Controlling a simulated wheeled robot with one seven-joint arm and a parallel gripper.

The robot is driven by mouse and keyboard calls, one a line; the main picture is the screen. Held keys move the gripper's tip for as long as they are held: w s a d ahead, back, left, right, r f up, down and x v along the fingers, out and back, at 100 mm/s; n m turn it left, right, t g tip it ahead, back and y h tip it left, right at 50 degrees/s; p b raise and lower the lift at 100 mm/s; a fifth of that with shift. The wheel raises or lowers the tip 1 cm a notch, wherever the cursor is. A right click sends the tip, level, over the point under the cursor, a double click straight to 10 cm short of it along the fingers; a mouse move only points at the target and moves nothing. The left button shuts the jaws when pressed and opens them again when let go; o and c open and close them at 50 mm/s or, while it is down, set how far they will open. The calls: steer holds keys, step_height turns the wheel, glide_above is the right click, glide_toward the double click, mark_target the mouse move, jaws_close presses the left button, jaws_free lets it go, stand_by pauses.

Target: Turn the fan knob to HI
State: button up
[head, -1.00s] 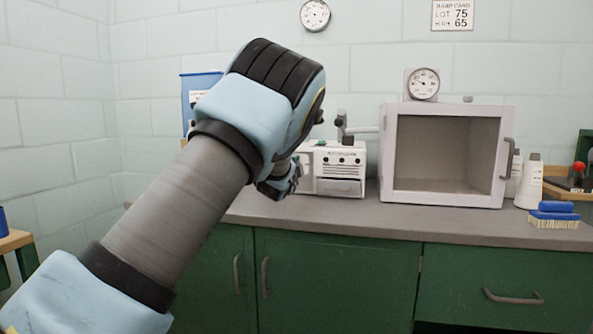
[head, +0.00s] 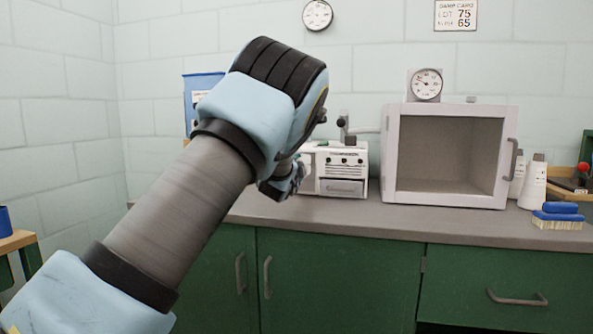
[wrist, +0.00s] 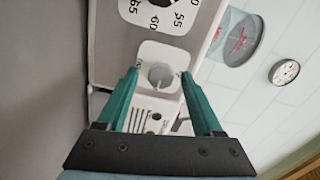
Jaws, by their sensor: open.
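In the wrist view a round grey knob (wrist: 161,76) stands on a white rounded plate (wrist: 150,52), with tiny unreadable marks beside it. I take it for the fan knob; where it points is unclear. My gripper (wrist: 159,73) is open, its two teal fingertips on either side of the knob, with a gap showing on each side. I cannot tell whether the tips reach down to it. In the head view my gripper (head: 290,184) is at the left side of the white control machine (head: 342,170), and my arm hides the knob.
A larger dial (wrist: 160,12) numbered 55 to 65 lies beyond the plate in the wrist view. An open-fronted white cabinet (head: 447,155) stands right of the machine on the grey counter (head: 400,222).

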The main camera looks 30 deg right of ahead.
steer(key=b+v, duration=0.1)
steer(key=v, duration=0.9)
steer(key=shift+s+a, duration=0.2)
